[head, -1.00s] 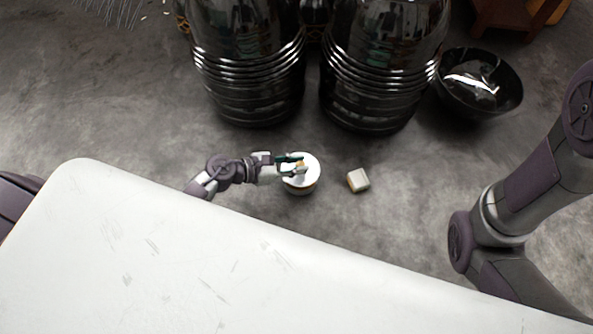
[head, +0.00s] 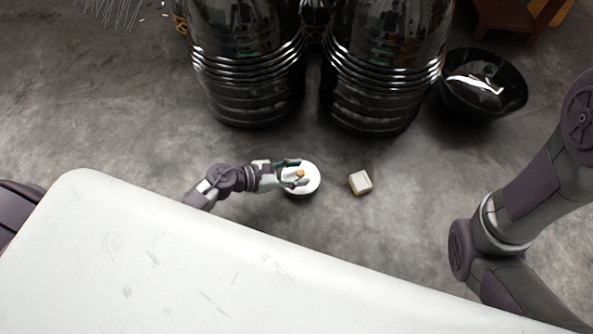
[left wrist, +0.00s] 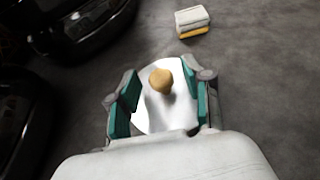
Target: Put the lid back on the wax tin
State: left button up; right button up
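The white round lid (head: 311,181) with a tan knob (head: 300,173) lies flat on the floor side of the table, apparently on top of the wax tin. The tin's side is almost wholly hidden under the lid. In the left wrist view the knob (left wrist: 161,80) stands up from the white lid (left wrist: 150,118). My left gripper (head: 299,173) is open, with its teal fingers apart on either side of the knob; in the left wrist view the gripper (left wrist: 163,100) shows gaps between fingers and knob. My right arm shows at the right, but its gripper is out of view.
A small pale block with a yellowish layer (head: 360,182) lies right of the lid. Two big glossy black drums (head: 248,75) (head: 372,75) and a black bowl (head: 483,85) stand behind. A white surface (head: 180,260) fills the foreground.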

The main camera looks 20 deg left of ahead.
pick_arm(q)
jog(key=shift+r+p, duration=0.35)
jog(key=shift+s+a+r+p, duration=0.1)
jog(key=shift+a+r+p, duration=0.05)
jog(key=shift+r+p, duration=0.2)
jog(key=p+v, duration=0.4)
jog(key=v, duration=0.7)
jog(key=shift+s+a+f, duration=0.15)
jog(key=shift+s+a, duration=0.05)
jog(key=shift+a, duration=0.05)
